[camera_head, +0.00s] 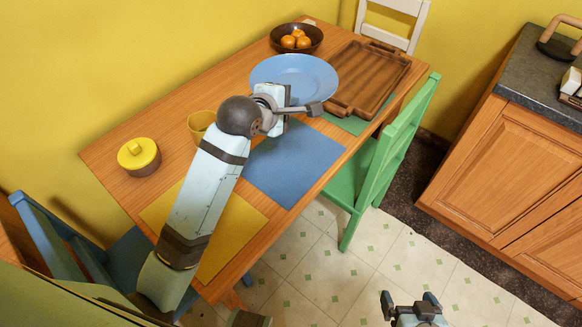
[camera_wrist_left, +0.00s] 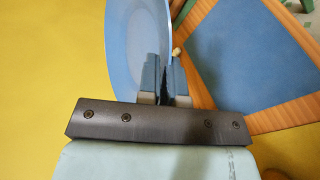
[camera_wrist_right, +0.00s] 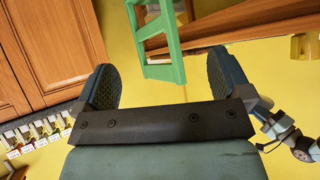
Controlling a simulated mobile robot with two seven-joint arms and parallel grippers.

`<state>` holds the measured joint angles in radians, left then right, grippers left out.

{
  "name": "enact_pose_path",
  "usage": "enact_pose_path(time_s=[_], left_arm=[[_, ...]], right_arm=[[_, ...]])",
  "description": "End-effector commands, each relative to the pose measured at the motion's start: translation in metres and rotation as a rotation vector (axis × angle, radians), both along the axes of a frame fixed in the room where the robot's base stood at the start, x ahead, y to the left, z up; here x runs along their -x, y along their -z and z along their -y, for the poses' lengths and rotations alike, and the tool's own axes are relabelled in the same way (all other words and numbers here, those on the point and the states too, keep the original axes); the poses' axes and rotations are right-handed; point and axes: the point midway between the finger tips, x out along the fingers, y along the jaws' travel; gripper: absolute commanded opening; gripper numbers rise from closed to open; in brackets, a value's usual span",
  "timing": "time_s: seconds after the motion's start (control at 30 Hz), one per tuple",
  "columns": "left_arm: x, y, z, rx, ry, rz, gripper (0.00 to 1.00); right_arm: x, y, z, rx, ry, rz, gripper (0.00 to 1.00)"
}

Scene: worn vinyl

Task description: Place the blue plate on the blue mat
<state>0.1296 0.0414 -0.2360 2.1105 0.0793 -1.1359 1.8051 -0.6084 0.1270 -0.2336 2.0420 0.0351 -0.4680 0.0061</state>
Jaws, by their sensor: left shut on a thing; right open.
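The blue plate (camera_head: 293,72) is gripped at its near rim by my left gripper (camera_head: 288,106), over the far part of the table, between the fruit bowl and the wooden tray. The left wrist view shows the plate (camera_wrist_left: 138,45) with its rim between the two fingers (camera_wrist_left: 165,82). The plate's exact height above the table is hard to tell. The blue mat (camera_head: 292,163) lies bare on the table, nearer than the plate; my left arm hides its left part. My right gripper (camera_head: 410,303) is open and empty above the floor, away from the table.
A dark bowl of oranges (camera_head: 283,47) and a wooden tray (camera_head: 372,72) on a green mat (camera_head: 350,124) are at the far end. A yellow pot (camera_head: 139,158), yellow cup (camera_head: 201,122) and yellow mat (camera_head: 235,235) are nearer. A green chair (camera_head: 385,160) stands at the right side.

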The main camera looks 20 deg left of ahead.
Motion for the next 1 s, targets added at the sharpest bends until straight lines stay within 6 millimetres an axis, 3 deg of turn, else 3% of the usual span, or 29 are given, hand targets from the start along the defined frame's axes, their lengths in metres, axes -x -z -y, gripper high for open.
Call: enact_pose_path(time_s=[0.03, 0.27, 0.7, 1.0], left_arm=[[0.001, 0.018, 0.006, 0.000, 0.000, 0.002, 0.00], [0.001, 0.054, 0.013, -0.009, -0.002, 0.003, 0.00], [0.002, 0.164, 0.013, -0.010, -0.001, 0.004, 0.00], [0.001, 0.191, 0.013, -0.007, -0.001, 0.006, 0.00]], right_arm=[[0.000, 0.010, -0.001, -0.004, 0.002, -0.001, 0.96], [-0.002, 0.014, -0.004, -0.015, 0.008, -0.003, 0.96], [-0.004, 0.021, -0.006, -0.009, -0.003, 0.018, 0.96], [-0.005, 0.019, -0.003, 0.001, -0.011, 0.031, 0.96]])
